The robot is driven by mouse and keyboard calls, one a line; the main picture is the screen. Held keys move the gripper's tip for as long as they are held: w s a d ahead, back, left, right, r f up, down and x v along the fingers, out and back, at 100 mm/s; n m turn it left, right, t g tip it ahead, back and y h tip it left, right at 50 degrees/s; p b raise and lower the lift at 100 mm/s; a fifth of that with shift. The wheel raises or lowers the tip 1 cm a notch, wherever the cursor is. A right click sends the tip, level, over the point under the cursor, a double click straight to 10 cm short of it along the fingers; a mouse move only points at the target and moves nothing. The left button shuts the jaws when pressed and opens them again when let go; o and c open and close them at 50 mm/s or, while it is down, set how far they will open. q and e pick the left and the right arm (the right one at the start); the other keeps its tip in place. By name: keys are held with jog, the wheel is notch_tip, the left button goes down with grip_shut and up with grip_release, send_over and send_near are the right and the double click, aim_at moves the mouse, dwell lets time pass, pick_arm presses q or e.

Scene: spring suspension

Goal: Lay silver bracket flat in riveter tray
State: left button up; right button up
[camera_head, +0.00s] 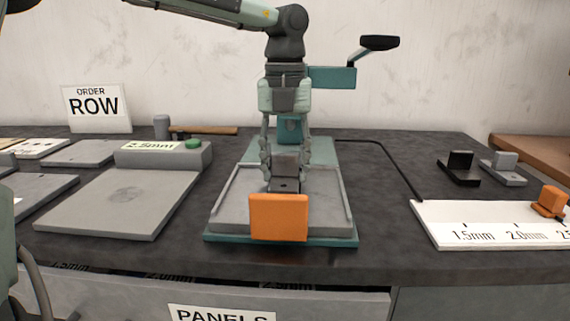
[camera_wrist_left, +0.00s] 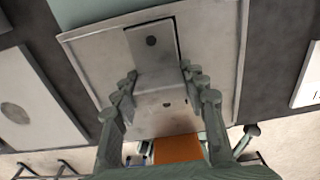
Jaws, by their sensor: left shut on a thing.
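The silver bracket is held upright between the fingers of my left gripper (camera_head: 287,160), low over the riveter tray (camera_head: 232,212). In the head view the bracket (camera_head: 286,164) shows a grey upright plate with a darker foot at its lower end. In the left wrist view the bracket (camera_wrist_left: 152,42) shows a plate with a dark hole, between and beyond the fingertips (camera_wrist_left: 158,76). I cannot tell whether it touches the tray. The tray is a grey plate with raised side rails on a teal base. My right gripper is not in view.
An orange block (camera_head: 279,218) stands at the tray's front edge. The riveter's handle (camera_head: 379,43) rises behind right. A grey plate fixture (camera_head: 120,205) with a green button (camera_head: 193,144) is left. A white thickness-marked board (camera_head: 470,215) is right. Black and silver brackets stand behind it.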

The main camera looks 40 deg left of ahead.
aim_at(285, 153)
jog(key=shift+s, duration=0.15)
pick_arm(q)
jog(key=o, duration=1.4)
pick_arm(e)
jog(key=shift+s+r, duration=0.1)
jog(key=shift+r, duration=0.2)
pick_arm(q)
jog(key=shift+r, duration=0.1)
notch_tip(285, 153, up, 11)
jog(key=shift+r, duration=0.5)
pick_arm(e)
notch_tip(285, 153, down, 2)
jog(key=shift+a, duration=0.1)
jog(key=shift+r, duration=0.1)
